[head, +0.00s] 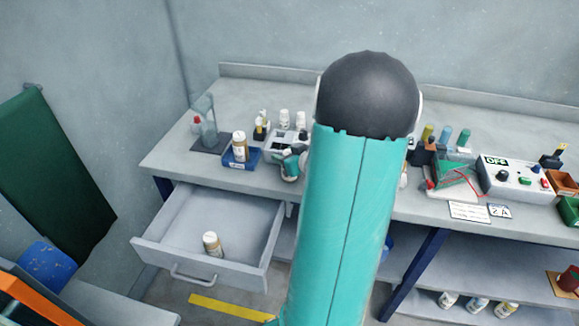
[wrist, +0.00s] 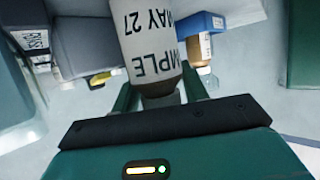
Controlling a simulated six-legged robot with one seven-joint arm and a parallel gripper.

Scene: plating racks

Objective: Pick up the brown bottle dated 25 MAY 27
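In the wrist view a bottle (wrist: 152,45) with a white label fills the upper middle, its print upside down. In the head view my gripper (head: 291,164) is over the bench front, right of the blue tray, and the held bottle is not clearly visible. A brown bottle with a white label (head: 239,148) stands in the blue tray (head: 240,163). Another (head: 212,244) stands in the open drawer.
The open drawer (head: 172,252) juts out below the bench's left end. Small white bottles (head: 285,119) stand behind my gripper. A control box (head: 515,180) and bins (head: 563,182) are at the right. More bottles (head: 478,304) stand on the lower shelf. My arm hides the bench's middle.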

